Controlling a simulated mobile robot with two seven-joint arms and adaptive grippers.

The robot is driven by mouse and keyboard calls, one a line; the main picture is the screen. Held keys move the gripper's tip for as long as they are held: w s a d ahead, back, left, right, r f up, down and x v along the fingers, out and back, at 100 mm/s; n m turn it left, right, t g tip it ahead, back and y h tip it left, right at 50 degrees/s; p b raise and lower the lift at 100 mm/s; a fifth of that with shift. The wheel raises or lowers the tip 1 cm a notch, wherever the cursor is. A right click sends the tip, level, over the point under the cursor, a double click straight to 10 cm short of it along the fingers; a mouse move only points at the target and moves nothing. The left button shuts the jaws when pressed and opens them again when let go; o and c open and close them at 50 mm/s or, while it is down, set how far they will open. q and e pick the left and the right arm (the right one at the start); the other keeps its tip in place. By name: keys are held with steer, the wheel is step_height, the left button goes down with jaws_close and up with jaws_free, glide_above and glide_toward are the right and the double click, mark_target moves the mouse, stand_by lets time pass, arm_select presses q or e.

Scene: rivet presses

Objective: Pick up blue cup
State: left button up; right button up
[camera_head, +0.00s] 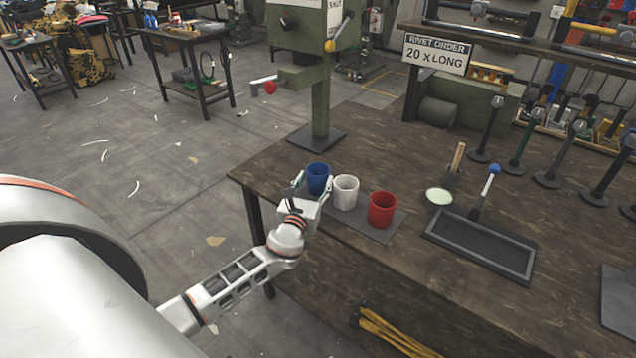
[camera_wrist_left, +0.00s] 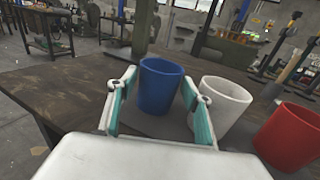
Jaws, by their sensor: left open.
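The blue cup (camera_head: 318,178) stands upright on a dark mat (camera_head: 358,229) near the front left of the wooden workbench. In the left wrist view the blue cup (camera_wrist_left: 159,86) sits between and just beyond the spread fingers of my left gripper (camera_wrist_left: 153,112). In the head view my left gripper (camera_head: 308,186) is at the cup's near side, open, with a finger toward each side of it. Whether the fingers touch the cup I cannot tell. My right gripper is not in view.
A white cup (camera_head: 345,192) stands close to the right of the blue cup, and a red cup (camera_head: 382,210) is beyond it. A green press (camera_head: 321,95) stands behind. A dark tray (camera_head: 482,247), a pale round dish (camera_head: 439,196) and several posts are farther right.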

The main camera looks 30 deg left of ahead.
arm_select(q)
steer(key=shift+x, duration=1.1)
steer(key=c, duration=0.7)
steer(key=shift+c, duration=0.2)
steer(key=shift+r, duration=0.1)
